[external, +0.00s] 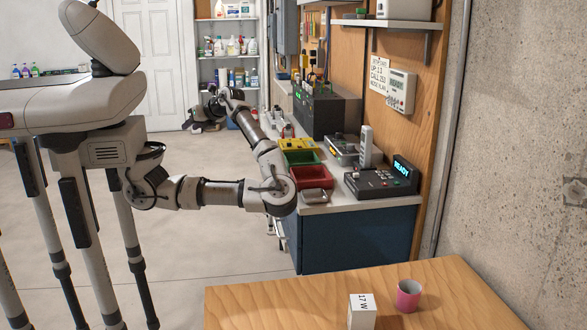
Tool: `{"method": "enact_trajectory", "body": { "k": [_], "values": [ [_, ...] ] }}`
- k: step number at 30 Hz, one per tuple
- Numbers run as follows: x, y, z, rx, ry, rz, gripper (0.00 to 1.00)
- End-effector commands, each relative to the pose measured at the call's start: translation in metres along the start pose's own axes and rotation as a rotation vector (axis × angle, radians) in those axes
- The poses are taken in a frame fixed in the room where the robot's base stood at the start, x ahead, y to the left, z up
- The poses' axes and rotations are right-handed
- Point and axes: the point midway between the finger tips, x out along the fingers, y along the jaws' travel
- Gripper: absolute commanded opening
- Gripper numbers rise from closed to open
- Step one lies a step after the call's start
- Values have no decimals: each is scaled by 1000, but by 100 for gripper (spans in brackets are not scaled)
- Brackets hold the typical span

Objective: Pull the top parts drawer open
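The workbench (345,240) has a dark blue cabinet under its pale top. Its front faces left and shows only edge-on, with small metal handle-like parts (271,226) below the top, partly behind my arm. I cannot tell which of these belongs to the top parts drawer, or whether that drawer is open. My gripper (214,103) is at the far end of the arm, small in the picture. Its fingers are too small to tell open from shut.
Yellow, green and red bins (312,178) stand on the bench beside my forearm. A wooden table (450,295) with a pink cup (408,295) and white box (362,311) is in front. Floor left of the bench is clear.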

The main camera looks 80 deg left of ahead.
Motion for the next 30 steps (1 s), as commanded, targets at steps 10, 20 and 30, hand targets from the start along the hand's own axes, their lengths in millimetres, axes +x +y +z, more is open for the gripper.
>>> {"method": "enact_trajectory", "body": {
  "k": [10,20,30],
  "values": [
    [-140,-97,-162,293,723,-613,31],
    [-194,-95,-205,423,923,-736,31],
    [-168,-119,-256,420,917,-730,31]
  ]
}}
